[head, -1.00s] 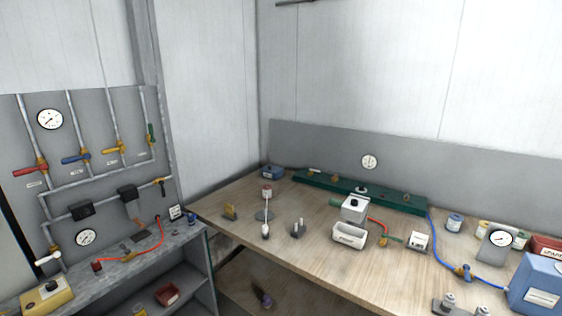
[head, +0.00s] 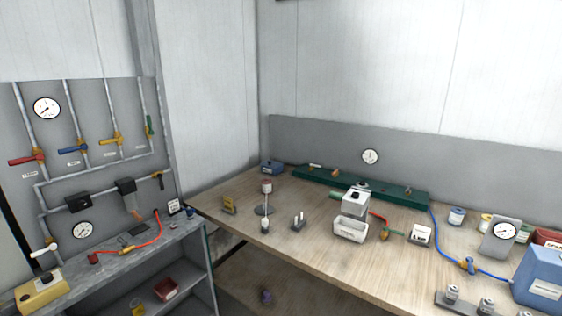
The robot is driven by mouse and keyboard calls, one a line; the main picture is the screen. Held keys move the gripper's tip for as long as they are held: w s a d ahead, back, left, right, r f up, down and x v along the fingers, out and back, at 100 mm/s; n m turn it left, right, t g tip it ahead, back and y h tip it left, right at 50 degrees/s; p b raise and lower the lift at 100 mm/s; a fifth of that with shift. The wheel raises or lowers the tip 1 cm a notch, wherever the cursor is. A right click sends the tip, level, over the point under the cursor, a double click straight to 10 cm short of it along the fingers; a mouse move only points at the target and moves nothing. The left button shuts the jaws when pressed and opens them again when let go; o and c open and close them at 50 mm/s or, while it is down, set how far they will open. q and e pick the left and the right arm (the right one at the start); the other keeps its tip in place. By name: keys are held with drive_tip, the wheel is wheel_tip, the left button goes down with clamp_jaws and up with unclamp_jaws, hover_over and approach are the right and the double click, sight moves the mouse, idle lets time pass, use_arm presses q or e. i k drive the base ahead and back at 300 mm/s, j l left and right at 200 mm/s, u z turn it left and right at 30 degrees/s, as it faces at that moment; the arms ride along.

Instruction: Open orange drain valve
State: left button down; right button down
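A grey wall panel (head: 105,100) on the left carries several pipes with coloured valve handles. The handle that looks orange-yellow (head: 111,141) sits on the third pipe and points sideways, across its pipe. Red (head: 22,161) and blue (head: 72,150) handles to its left also point sideways. A green handle (head: 148,125) to its right lies along its pipe. A smaller orange-yellow valve (head: 157,175) sits at the right end of the lower pipe. I cannot tell from the blurred labels which one is the drain valve. Neither of my grippers is in view.
A grey shelf unit (head: 190,243) stands below the panel, with a red hose (head: 140,245) and a yellow box (head: 42,291) on top. A wooden bench (head: 300,262) fills the right, with a white tray (head: 350,230), a green rail (head: 385,192) and a blue box (head: 540,272).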

sight(139, 219)
drive_tip(key=i+l+u, duration=0.25)
drive_tip(key=i+l, duration=0.35)
drive_tip(key=i, duration=0.15)
